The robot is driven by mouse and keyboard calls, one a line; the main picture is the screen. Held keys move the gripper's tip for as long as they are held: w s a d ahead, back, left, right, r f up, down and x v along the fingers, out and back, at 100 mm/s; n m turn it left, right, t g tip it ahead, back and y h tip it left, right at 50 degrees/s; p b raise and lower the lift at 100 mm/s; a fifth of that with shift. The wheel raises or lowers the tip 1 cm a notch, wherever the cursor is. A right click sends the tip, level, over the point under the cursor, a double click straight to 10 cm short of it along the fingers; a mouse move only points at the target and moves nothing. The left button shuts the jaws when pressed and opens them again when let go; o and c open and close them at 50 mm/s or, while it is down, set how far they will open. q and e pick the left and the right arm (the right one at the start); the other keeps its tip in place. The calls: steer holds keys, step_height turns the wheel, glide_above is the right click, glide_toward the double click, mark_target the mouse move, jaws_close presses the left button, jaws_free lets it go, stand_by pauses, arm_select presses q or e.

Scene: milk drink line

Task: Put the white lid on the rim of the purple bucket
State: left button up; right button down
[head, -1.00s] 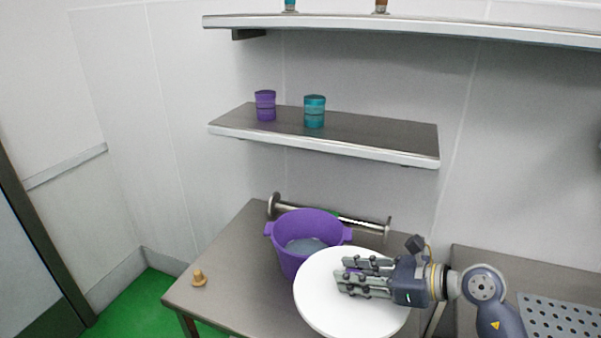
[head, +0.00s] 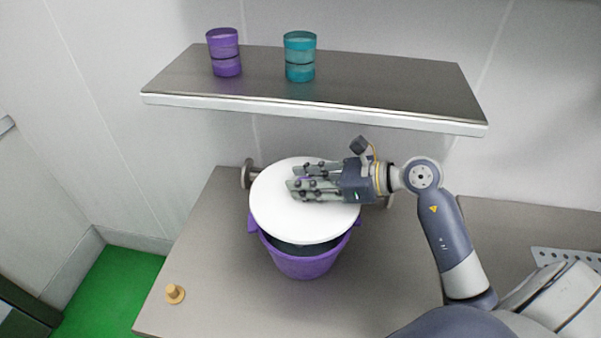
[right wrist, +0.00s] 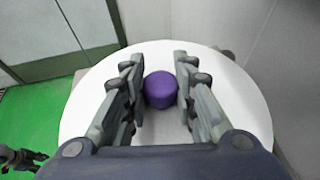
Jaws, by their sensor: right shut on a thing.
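The white lid (head: 290,222) is a round disc with a purple knob (right wrist: 159,89) at its middle. My right gripper (head: 296,180) is shut on the knob, with one finger on each side of it in the right wrist view. The lid (right wrist: 85,108) is over the back part of the purple bucket (head: 304,265) in the head view. The front of the bucket's opening shows below the lid's near edge, with greyish contents inside. I cannot tell whether the lid touches the rim.
The bucket stands on a grey table (head: 215,290). A small tan peg-like object (head: 175,294) lies near the table's left edge. A metal bar-like object (head: 247,174) is behind the bucket. A shelf (head: 380,95) above holds purple (head: 226,55) and teal (head: 300,58) containers.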

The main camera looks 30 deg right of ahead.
mark_target(304, 202)
step_height(304, 202, down, 4)
steer(key=shift+r+b, duration=0.2)
steer(key=shift+b, duration=0.7)
steer(key=shift+w+f+b, duration=0.1)
steer(key=shift+f+b, duration=0.45)
steer(key=shift+f, duration=0.4)
arm_select(q)
step_height(304, 202, down, 4)
steer(key=shift+r, duration=0.2)
arm_select(e)
steer(key=shift+f, duration=0.15)
arm_select(q)
steer(key=shift+w+f+b, duration=0.2)
steer(key=shift+f+b, duration=0.05)
steer(key=shift+b, duration=0.1)
arm_select(e)
steer(key=shift+f, duration=0.25)
arm_select(q)
steer(key=shift+w+d+f, duration=0.1)
steer(key=shift+w+f, duration=0.1)
steer(key=shift+f, duration=0.05)
arm_select(e)
steer(key=shift+f, duration=0.25)
arm_select(q)
steer(key=shift+f+b, duration=0.35)
steer(key=shift+b, duration=0.25)
arm_select(e)
steer(key=shift+f, duration=0.35)
steer(key=c, duration=1.2)
jaws_free()
